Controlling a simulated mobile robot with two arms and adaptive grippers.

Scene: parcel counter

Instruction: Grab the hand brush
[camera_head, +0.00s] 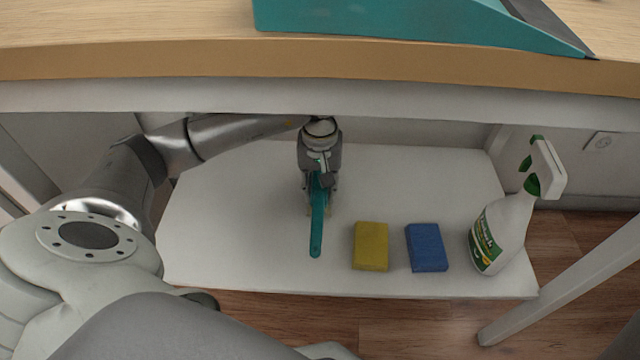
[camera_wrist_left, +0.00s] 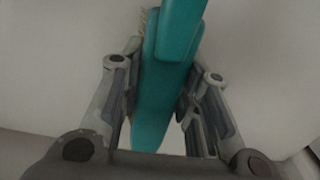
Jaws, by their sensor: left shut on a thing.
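The teal hand brush (camera_head: 316,232) is at the middle of the white lower shelf in the head view, its long handle pointing toward me. My left gripper (camera_head: 319,184) is over the brush's far part and shut on it. In the left wrist view the brush (camera_wrist_left: 168,70) runs between the two fingers of the left gripper (camera_wrist_left: 160,100), with pale bristles showing at its upper left edge. I cannot tell whether the brush rests on the shelf or is just above it. My right gripper is not in view.
A yellow sponge (camera_head: 371,246), a blue sponge (camera_head: 427,248) and a white spray bottle (camera_head: 504,226) stand to the right on the shelf (camera_head: 235,215). The wooden counter (camera_head: 150,55) overhangs the shelf, with a teal object (camera_head: 400,20) on top. The shelf's left part is clear.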

